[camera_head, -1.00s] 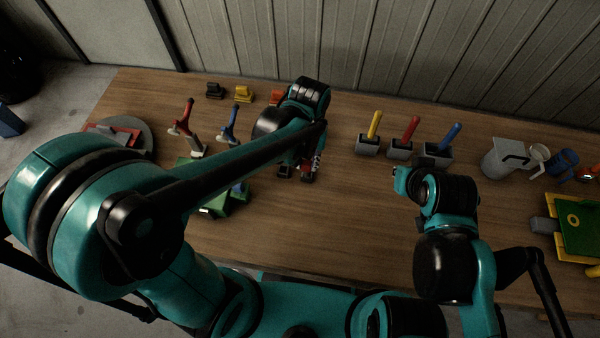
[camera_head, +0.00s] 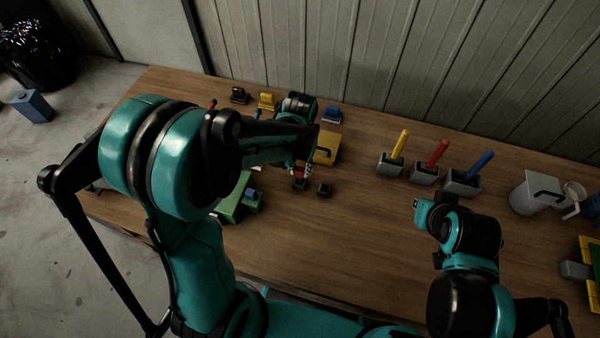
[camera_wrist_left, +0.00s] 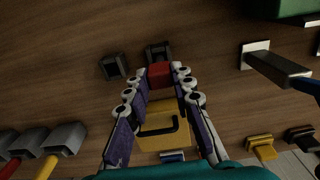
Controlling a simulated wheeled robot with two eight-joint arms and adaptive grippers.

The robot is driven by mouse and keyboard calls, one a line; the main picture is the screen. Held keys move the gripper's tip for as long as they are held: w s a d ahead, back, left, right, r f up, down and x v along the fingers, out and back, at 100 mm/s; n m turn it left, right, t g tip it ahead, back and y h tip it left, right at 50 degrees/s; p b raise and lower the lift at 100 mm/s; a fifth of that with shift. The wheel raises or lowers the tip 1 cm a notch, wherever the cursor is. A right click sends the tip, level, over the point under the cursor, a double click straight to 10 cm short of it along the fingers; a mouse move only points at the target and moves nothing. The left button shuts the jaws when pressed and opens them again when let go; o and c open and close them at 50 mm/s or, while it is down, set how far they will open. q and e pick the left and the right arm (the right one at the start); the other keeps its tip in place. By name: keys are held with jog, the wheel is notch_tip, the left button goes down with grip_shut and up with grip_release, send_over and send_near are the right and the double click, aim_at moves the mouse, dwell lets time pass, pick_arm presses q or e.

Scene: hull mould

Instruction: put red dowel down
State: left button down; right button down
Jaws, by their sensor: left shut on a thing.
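The red dowel (camera_wrist_left: 160,75) shows as a short red piece between the fingertips of my left gripper (camera_wrist_left: 160,83), which is shut on it. In the head view the dowel (camera_head: 300,170) is a small red spot below my left wrist, near one of two small dark square holders (camera_head: 325,190). In the left wrist view one dark holder (camera_wrist_left: 158,51) lies just beyond the dowel and the other (camera_wrist_left: 115,66) to its left. I cannot tell if the dowel touches a holder. My right gripper (camera_head: 421,204) hangs over the table's right half; its fingers are unclear.
A yellow box with a black handle (camera_head: 325,149) stands behind the left gripper. A green block (camera_head: 232,208) is to its left. Grey blocks with yellow, red and blue handles (camera_head: 424,173) and a grey jug (camera_head: 535,194) stand to the right. The table (camera_head: 365,235) is clear in the middle.

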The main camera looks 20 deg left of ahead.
pick_arm(q)
notch_tip(320, 180, down, 2)
jog(key=shift+f+b, duration=0.25)
jog(key=shift+b, duration=0.1)
jog(key=shift+r, duration=0.1)
jog(key=shift+f, duration=0.2)
jog(key=c, duration=1.3)
grip_release()
jog(key=shift+r, duration=0.1)
